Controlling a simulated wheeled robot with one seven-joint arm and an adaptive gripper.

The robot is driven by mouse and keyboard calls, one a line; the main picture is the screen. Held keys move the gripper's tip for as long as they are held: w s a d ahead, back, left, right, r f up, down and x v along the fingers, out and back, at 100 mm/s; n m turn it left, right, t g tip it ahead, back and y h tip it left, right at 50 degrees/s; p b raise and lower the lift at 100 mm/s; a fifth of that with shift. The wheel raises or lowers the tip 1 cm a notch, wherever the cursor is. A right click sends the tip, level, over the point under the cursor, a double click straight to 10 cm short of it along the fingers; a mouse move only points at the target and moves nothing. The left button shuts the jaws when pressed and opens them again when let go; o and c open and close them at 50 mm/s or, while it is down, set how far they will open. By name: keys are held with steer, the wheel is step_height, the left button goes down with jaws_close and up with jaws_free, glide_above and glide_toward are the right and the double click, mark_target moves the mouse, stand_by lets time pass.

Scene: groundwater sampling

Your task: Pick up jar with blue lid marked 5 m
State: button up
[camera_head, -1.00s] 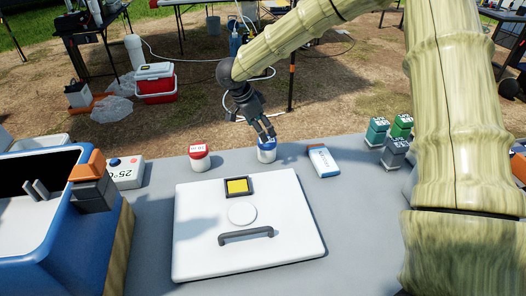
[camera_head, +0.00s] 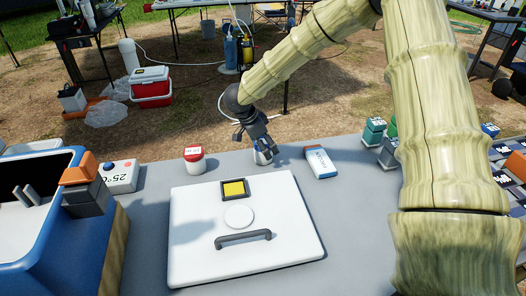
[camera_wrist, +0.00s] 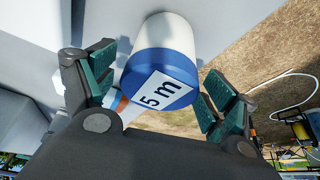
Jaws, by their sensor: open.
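The white jar with a blue lid (camera_wrist: 163,72) fills the upper middle of the wrist view, and its label reads "5 m". It stands on the grey table; in the head view the jar (camera_head: 264,157) is partly hidden by my gripper. My gripper (camera_head: 262,148) is over the jar. In the wrist view my gripper (camera_wrist: 160,92) is open, with one green-padded finger on each side of the lid. I cannot tell whether either pad touches it.
A red-lidded jar (camera_head: 194,160) stands to the left, and a blue-and-white box (camera_head: 320,162) lies close on the right. A white lidded case (camera_head: 190,240) with a handle lies in front. Green and grey blocks (camera_head: 375,130) stand further right.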

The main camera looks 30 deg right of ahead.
steer(key=x, duration=0.3)
steer(key=shift+f, duration=0.15)
steer(key=shift+c, duration=0.3)
steer(key=c, duration=1.1)
steer(key=shift+c, duration=0.2)
